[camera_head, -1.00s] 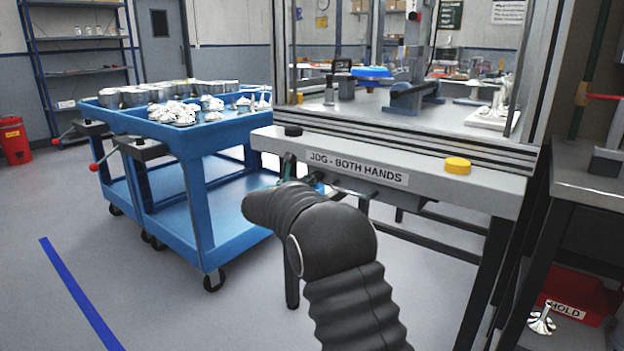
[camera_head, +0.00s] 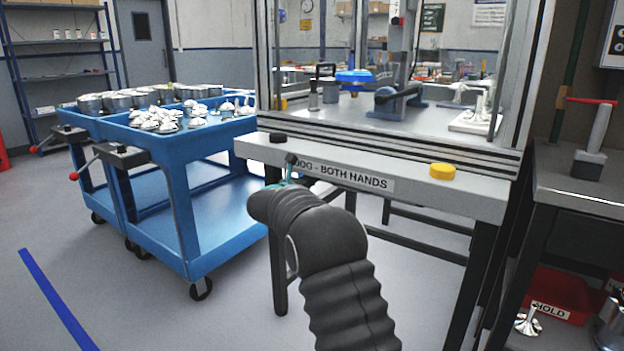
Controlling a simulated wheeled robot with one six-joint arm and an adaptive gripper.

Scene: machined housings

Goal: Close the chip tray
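I cannot clearly make out a chip tray. My dark, ribbed arm reaches up from the bottom toward the bench's left front edge. Only a small dark and teal bit of my gripper (camera_head: 290,172) shows past the arm, close to the bench's front. Its fingers are mostly hidden, so I cannot see whether they are open or touching anything.
Blue carts (camera_head: 185,235) with shiny metal parts stand left of the bench. A yellow button (camera_head: 442,171) and a black button (camera_head: 277,138) sit on the bench. A dark table (camera_head: 575,188) stands at right, with a red "HOLD" bin (camera_head: 560,290) below.

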